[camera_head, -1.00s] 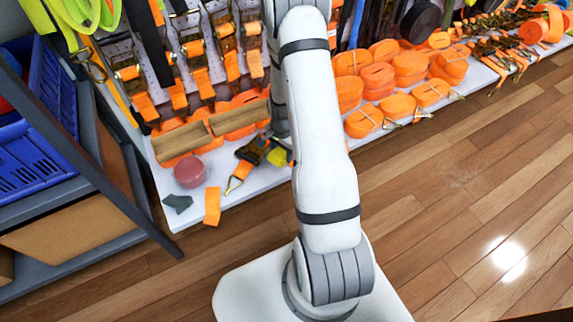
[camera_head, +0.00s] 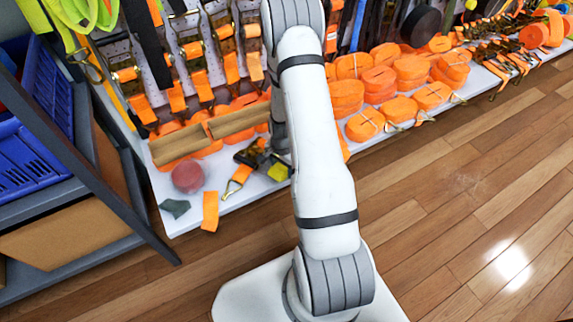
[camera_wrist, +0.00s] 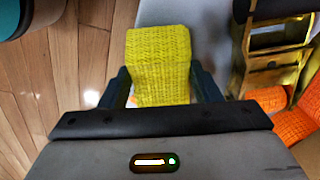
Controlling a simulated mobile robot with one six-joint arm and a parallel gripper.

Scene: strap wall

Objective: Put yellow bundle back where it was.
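The yellow bundle (camera_wrist: 159,60) is a block of woven strap. In the wrist view it sits between the two fingers of my gripper (camera_wrist: 162,88), which press against its sides. A yellow patch of it (camera_head: 278,172) shows beside my arm in the head view, over the front part of the white shelf (camera_head: 233,190). I cannot tell how high the bundle is above the shelf.
A ratchet buckle with an orange strap (camera_head: 240,173), a pink ball (camera_head: 188,177) and a cardboard box (camera_head: 176,145) lie left of the bundle. Orange strap rolls (camera_head: 380,80) fill the shelf to the right. A blue crate (camera_head: 40,135) stands left. Wooden floor (camera_head: 450,215) is open in front.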

